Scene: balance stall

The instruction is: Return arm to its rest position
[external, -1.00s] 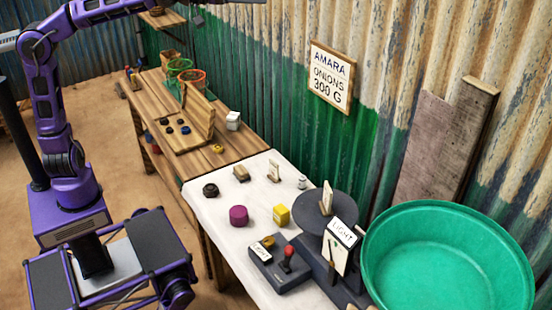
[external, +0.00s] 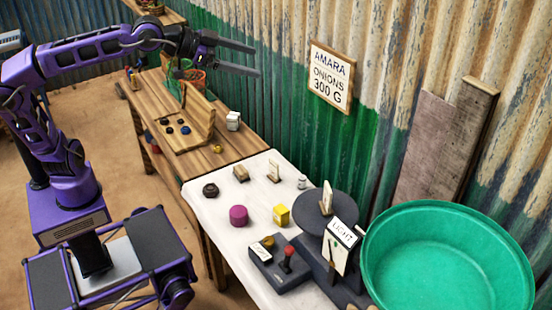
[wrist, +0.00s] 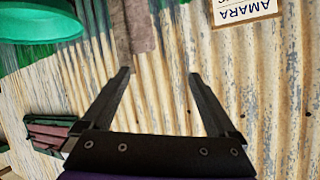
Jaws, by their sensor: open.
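My gripper (external: 256,60) is at the end of my purple arm, raised above the wooden bench in the external view. Its two dark fingers point right, toward the corrugated wall. In the wrist view my gripper (wrist: 157,75) shows both fingers spread apart with nothing between them. Only the wall and a weathered board (wrist: 134,35) lie beyond the fingers. The arm reaches up from its base and then extends to the right, clear of the bench top.
The wooden bench (external: 160,100) holds mesh baskets (external: 196,80) below the gripper. A green basin (external: 450,260) stands at front right. A sign (external: 331,77) hangs on the wall.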

